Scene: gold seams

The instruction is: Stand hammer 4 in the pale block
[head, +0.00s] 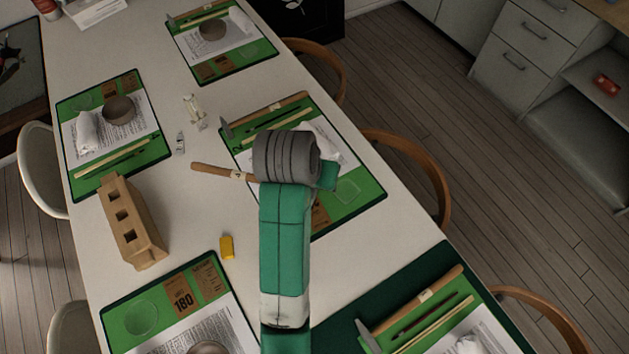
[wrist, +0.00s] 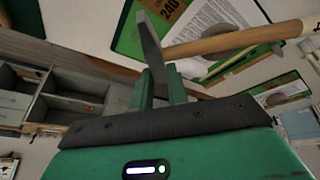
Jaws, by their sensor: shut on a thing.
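Hammer 4 shows in the head view as a wooden handle (head: 212,169) with a pale label marked 4, sticking out level to the left from behind my arm. In the wrist view, my gripper (wrist: 160,80) is shut on the hammer near its grey metal head, and the wooden handle (wrist: 230,43) runs off to the right. My arm hides the head and the fingers in the head view. The pale block (head: 150,243) is a long tan block with several square holes in its top. It stands on the table, left of and apart from the hammer.
Green place mats (head: 84,178) with papers, bowls and tools lie around the white table (head: 190,232). A yellow piece (head: 227,247) lies right of the block. Small clear and metal items (head: 194,108) lie mid-table. Chairs (head: 408,150) stand along the edges.

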